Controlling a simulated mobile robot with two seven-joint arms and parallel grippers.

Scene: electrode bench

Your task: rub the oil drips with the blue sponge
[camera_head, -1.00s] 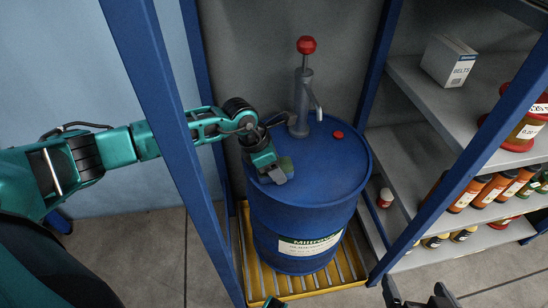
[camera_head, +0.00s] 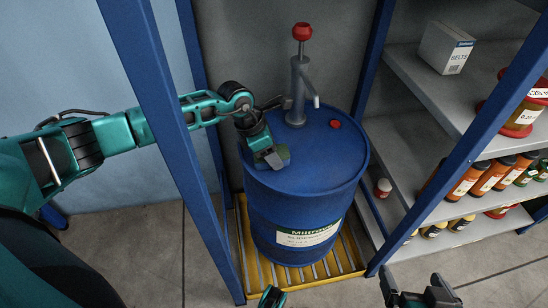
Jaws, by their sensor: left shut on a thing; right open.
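A blue drum (camera_head: 345,175) stands upright with a grey hand pump (camera_head: 298,90) and a red cap (camera_head: 335,124) on its lid. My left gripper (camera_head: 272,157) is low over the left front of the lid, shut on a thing. Only a small dark greenish piece shows at its fingers; I take it for the sponge, but its blue colour is not clear. I cannot tell whether it touches the lid. I cannot make out oil drips; the gripper hides part of the lid. My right gripper (camera_head: 420,290) is open at the bottom edge, away from the drum.
The drum stands on a yellow slatted tray (camera_head: 345,262) between blue rack posts. The left front post (camera_head: 165,130) crosses in front of my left arm. Grey shelves at right hold a box of belts (camera_head: 446,47), several bottles and a small red-capped jar (camera_head: 383,188).

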